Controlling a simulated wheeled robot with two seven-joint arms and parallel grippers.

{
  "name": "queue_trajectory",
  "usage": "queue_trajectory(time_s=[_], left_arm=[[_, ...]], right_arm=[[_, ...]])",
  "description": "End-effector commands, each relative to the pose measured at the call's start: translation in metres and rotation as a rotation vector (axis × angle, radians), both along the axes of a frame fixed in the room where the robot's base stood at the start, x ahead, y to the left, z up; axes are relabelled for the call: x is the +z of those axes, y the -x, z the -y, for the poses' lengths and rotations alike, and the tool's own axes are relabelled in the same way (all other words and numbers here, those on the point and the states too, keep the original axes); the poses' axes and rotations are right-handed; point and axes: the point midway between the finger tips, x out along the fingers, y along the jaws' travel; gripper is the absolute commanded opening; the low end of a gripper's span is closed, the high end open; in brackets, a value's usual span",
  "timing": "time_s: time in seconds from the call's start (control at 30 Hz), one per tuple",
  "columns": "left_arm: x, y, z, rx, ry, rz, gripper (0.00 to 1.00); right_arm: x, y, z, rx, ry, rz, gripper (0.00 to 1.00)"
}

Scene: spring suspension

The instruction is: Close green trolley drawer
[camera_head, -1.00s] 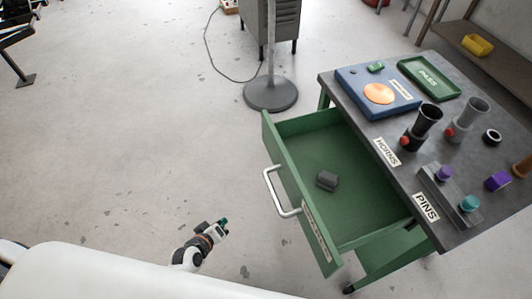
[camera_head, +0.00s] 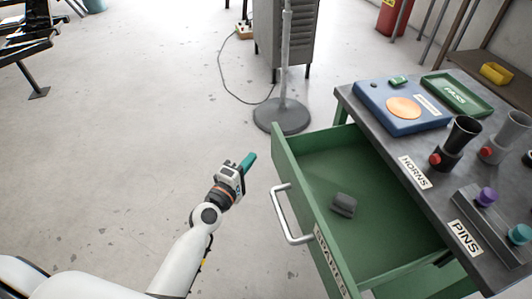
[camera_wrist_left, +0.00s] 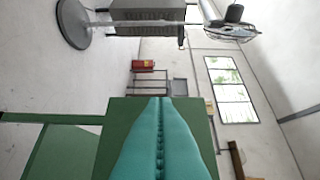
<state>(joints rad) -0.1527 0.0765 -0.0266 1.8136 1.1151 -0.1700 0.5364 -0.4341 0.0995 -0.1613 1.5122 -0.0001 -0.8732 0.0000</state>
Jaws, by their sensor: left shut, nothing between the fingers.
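The green trolley drawer (camera_head: 308,232) is pulled open from the trolley (camera_head: 432,178), with its silver handle (camera_head: 290,216) on the front panel. A small dark grey block (camera_head: 343,205) lies inside it. My left gripper (camera_head: 248,163) is shut and empty, its teal fingers a little left of the drawer's front panel and apart from it. In the left wrist view the shut teal fingers (camera_wrist_left: 161,140) point toward a green panel (camera_wrist_left: 118,112), which looks like part of the drawer. My right gripper is not in view.
The trolley top holds a blue box (camera_head: 402,106), a green PASS tray (camera_head: 457,93), dark and grey cups, and a pin block (camera_head: 487,222). A round stand base (camera_head: 282,116) is on the floor behind the drawer.

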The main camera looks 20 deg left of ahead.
Motion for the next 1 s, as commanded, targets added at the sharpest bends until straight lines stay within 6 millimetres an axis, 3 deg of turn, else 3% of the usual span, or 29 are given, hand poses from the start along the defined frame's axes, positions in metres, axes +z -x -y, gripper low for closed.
queue_trajectory(time_s=[0.1,0.3,1.0], left_arm=[[0.001,-0.022,0.009,-0.001,0.002,0.001,0.0],[0.0,-0.035,0.03,0.0,0.0,-0.001,0.0],[-0.001,-0.045,0.032,0.0,-0.003,0.0,0.0]], right_arm=[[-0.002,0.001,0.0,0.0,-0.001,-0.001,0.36],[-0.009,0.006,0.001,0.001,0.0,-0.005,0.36],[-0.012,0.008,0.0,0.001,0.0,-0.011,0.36]])
